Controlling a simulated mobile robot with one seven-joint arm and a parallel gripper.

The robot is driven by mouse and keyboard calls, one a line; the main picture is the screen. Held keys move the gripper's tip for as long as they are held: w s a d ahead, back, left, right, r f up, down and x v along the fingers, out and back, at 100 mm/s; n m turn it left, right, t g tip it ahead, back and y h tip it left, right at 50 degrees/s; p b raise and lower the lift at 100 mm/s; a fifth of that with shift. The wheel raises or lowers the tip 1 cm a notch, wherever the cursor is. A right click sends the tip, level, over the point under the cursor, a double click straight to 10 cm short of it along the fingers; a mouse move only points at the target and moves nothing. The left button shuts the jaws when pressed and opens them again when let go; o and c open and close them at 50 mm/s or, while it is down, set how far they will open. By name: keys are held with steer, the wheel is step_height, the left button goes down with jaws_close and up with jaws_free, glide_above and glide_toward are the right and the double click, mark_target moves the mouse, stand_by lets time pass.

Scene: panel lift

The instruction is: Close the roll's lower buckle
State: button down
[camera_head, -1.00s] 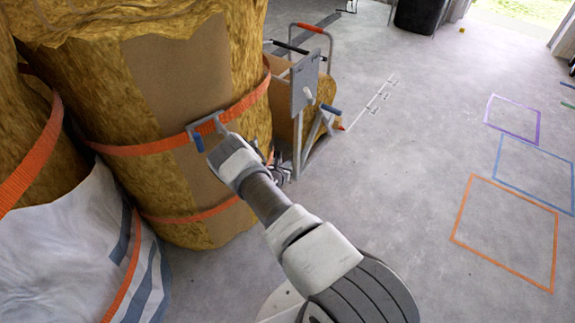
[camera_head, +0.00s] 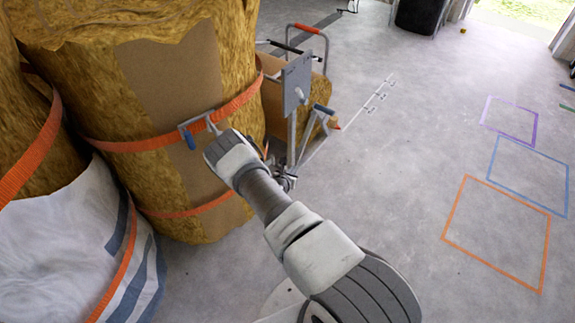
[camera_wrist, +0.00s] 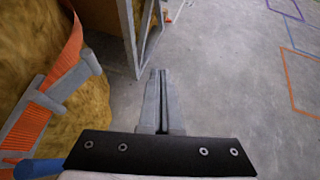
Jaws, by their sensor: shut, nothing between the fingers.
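The big yellow-brown roll (camera_head: 85,95) stands upright at the left of the head view, with a brown paper band and two orange straps. The upper strap (camera_head: 150,144) carries a grey buckle (camera_head: 185,131) with a blue-tipped lever (camera_head: 188,140). The lower strap (camera_head: 190,211) runs near the roll's foot; I see no buckle on its visible part. My gripper (camera_wrist: 162,73) is shut and empty, its fingers pointing ahead past the roll. In the wrist view a grey buckle (camera_wrist: 62,88) on orange webbing is left of the fingers, apart from them, with a blue grip (camera_wrist: 38,168) lower left.
A grey-framed trolley (camera_head: 297,85) with a red handle stands just beyond my gripper, close to the roll. A white sack (camera_head: 60,245) with blue stripes lies at lower left. The concrete floor (camera_head: 390,170) to the right is clear, with coloured outlines.

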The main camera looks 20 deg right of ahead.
steer(key=shift+s+d+r+p, duration=0.25)
steer(key=shift+s+r, duration=0.15)
steer(key=shift+s, duration=0.3)
steer(key=shift+s+d+r+p, duration=0.3)
steer(key=shift+s+r, duration=0.15)
steer(key=shift+s, duration=0.3)
steer(key=shift+s+d+r+p, duration=0.25)
steer(key=shift+s+r, duration=0.15)
steer(key=shift+s, duration=0.3)
